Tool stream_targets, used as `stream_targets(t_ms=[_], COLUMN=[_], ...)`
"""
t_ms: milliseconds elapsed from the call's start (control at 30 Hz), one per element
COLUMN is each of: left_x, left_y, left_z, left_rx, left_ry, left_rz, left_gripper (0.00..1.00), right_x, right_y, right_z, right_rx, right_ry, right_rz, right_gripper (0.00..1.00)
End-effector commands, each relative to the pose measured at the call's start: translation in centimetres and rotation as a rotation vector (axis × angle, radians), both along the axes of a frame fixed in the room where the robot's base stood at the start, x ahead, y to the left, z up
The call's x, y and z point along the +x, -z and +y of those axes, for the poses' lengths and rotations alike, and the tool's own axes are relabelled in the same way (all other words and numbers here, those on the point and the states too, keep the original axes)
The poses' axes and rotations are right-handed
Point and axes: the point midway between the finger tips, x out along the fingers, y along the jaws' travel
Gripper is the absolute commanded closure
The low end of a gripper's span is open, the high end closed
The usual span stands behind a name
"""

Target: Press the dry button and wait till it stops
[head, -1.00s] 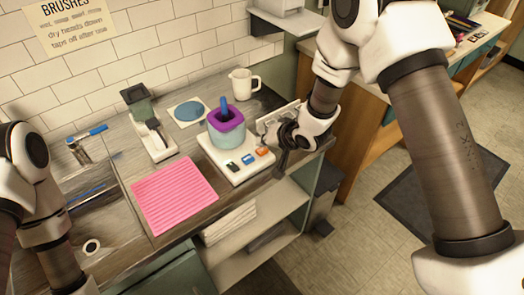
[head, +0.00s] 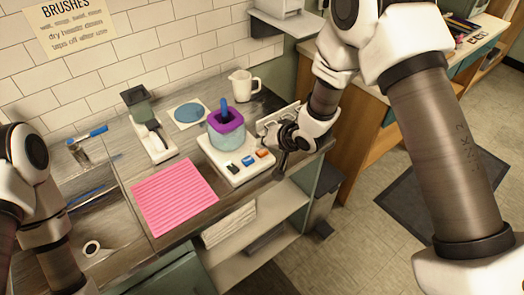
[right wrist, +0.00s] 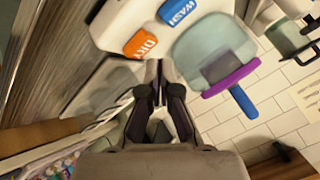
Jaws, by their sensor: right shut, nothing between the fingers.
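The white washer base (head: 225,168) stands on the counter. It has a row of black, blue and orange buttons on its front. The orange dry button (head: 262,154) is the rightmost one. It also shows in the right wrist view, labelled DRY (right wrist: 140,43). Beside it is the blue WASH button (right wrist: 174,12). A pale cup (head: 228,137) with a purple rim sits on the base, with a blue brush handle (head: 224,106) upright in it. My right gripper (head: 279,175) is shut and empty, just right of the dry button, apart from it. My left gripper is out of view.
A pink ribbed mat (head: 175,195) lies left of the base. A white mug (head: 243,82), a blue disc (head: 189,112) and a grey-topped dispenser (head: 148,120) stand behind. A white panel (head: 276,121) stands close behind my right gripper. A sink is at the left.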

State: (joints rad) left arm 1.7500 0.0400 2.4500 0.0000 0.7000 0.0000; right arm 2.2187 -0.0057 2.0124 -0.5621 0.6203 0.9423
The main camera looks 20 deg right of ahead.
Motion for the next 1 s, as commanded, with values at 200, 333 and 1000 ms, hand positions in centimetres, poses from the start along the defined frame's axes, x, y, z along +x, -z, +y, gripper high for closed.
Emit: stream_targets(t_ms=[200,333,1000], left_x=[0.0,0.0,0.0], left_y=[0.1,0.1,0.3], left_z=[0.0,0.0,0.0], left_rx=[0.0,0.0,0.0], left_ry=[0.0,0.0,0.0], left_rz=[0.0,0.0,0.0], left_gripper=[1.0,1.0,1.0], right_x=[0.0,0.0,0.0], right_y=[0.3,0.8,1.2], right_z=[0.0,0.0,0.0], right_rx=[0.0,0.0,0.0], right_ry=[-0.001,0.0,0.0], right_rz=[0.001,0.0,0.0], right_gripper=[1.0,1.0,1.0])
